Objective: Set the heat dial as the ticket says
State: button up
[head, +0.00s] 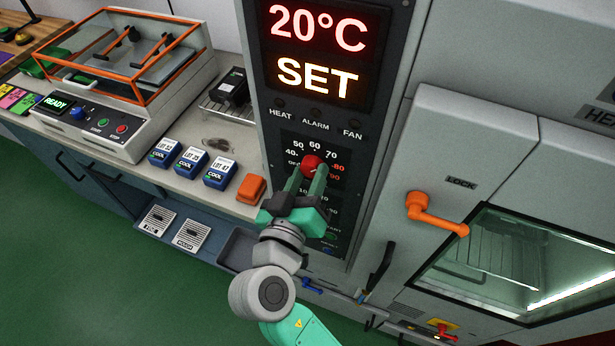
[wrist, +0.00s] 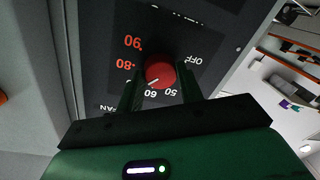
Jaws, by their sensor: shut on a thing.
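The red heat dial (head: 313,164) sits on the dark control panel (head: 271,130) in the head view, ringed by numbers and an OFF mark. My gripper (head: 308,180) has its green fingers on either side of the dial and is shut on it. In the wrist view the dial (wrist: 160,70) shows between the fingers (wrist: 158,88). Its white pointer mark points down-left, close to the 60; the exact setting is hard to tell. The display (head: 317,45) above reads 20°C and SET. I cannot make out a ticket with a setting on it.
The oven door (head: 500,265) with an orange lock handle (head: 437,214) stands right of the panel. Left is a bench (head: 180,180) with blue lot boxes (head: 190,160), an orange block (head: 251,188) and a machine showing READY (head: 56,104). White cards (head: 190,236) lie below.

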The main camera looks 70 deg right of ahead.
jog(key=o, duration=1)
jog(key=a, duration=0.7)
jog(key=shift+a+r+p, duration=0.1)
jog(key=shift+a+p, duration=0.2)
jog(key=shift+a, duration=0.1)
